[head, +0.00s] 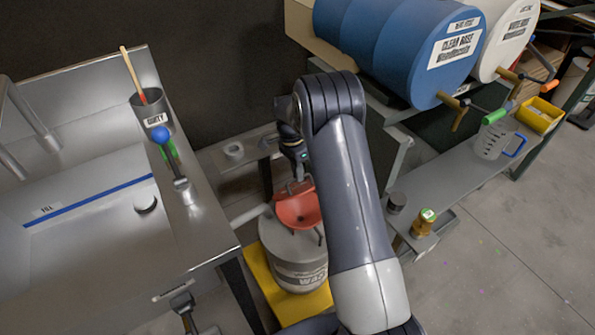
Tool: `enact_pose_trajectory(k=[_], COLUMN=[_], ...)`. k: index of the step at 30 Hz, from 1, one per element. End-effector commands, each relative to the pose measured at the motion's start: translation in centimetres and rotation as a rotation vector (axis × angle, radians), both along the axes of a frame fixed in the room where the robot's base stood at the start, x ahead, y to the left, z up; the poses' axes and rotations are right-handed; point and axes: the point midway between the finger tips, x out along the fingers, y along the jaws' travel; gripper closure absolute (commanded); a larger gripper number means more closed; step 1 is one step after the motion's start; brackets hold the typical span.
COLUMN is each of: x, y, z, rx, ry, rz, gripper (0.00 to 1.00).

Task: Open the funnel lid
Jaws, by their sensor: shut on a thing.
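The red funnel (299,212) sits on top of a grey waste drum (285,255) in the middle of the head view. Its bowl faces up and its inside shows in part. A small reddish piece, which looks like the funnel lid (305,183), stands at the back rim, right below my gripper. My gripper (298,176) reaches down from behind the funnel and is shut on this lid edge. The fingertips are small and dark here, so the exact grip is hard to make out. My arm covers the area just right of the funnel.
The drum stands on a yellow base (258,285). A steel sink (100,190) is at left, with a grey cup (150,108) on its rim. At right, blue and white barrels (395,40) lie above a shelf holding a clear jug (493,140). Open floor lies at lower right.

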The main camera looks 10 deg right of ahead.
Motion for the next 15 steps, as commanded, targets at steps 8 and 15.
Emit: enact_pose_trajectory(k=[8, 15], x=[0.12, 0.11], y=[0.14, 0.09], z=[-0.4, -0.22], rx=[0.003, 0.002], ry=[-0.005, -0.006], rz=[0.001, 0.001], gripper=[0.7, 0.68])
